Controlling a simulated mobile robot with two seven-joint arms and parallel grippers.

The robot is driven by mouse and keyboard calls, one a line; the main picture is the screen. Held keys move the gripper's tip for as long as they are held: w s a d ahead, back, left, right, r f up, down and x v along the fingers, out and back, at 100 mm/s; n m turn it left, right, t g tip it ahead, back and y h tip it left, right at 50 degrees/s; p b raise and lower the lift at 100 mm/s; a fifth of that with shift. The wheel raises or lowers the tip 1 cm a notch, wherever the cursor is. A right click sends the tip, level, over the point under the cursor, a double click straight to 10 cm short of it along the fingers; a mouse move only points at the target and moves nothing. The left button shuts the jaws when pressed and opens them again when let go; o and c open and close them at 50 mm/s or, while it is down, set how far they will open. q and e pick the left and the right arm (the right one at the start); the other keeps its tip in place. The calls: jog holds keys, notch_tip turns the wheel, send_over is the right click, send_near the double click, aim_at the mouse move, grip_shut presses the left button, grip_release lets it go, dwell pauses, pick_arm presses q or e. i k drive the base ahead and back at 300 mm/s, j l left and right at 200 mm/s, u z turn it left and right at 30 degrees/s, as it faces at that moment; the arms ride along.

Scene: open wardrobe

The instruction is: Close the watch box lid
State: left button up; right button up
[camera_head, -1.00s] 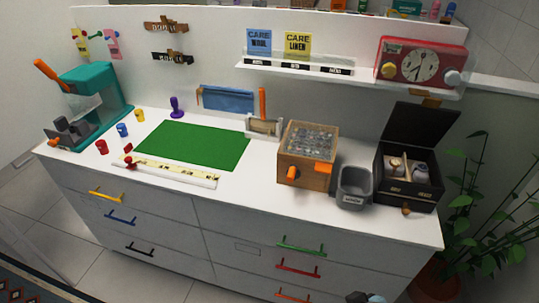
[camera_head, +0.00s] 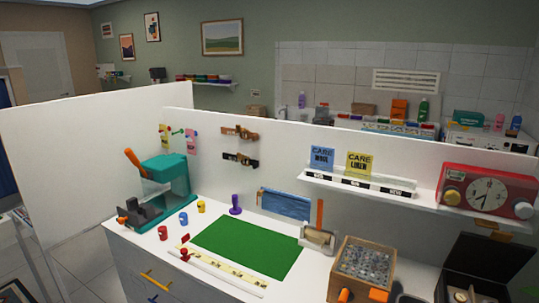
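The watch box (camera_head: 447,287) is black and stands at the lower right end of the white dresser top, partly cut off by the bottom edge of the head view. Its lid (camera_head: 492,264) is open and tilted up and back. Only part of the inside shows, with light contents at the bottom edge. Neither of my grippers is in view.
A wooden box with an orange handle (camera_head: 360,270) stands left of the watch box, with a grey bin (camera_head: 411,299) between them. A shelf with a red clock (camera_head: 485,194) hangs above. A green mat (camera_head: 247,246) lies further left.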

aim_at(494, 258)
jog(key=z, duration=1.4)
jog(key=i+j+u, duration=0.3)
jog(key=j, duration=0.2)
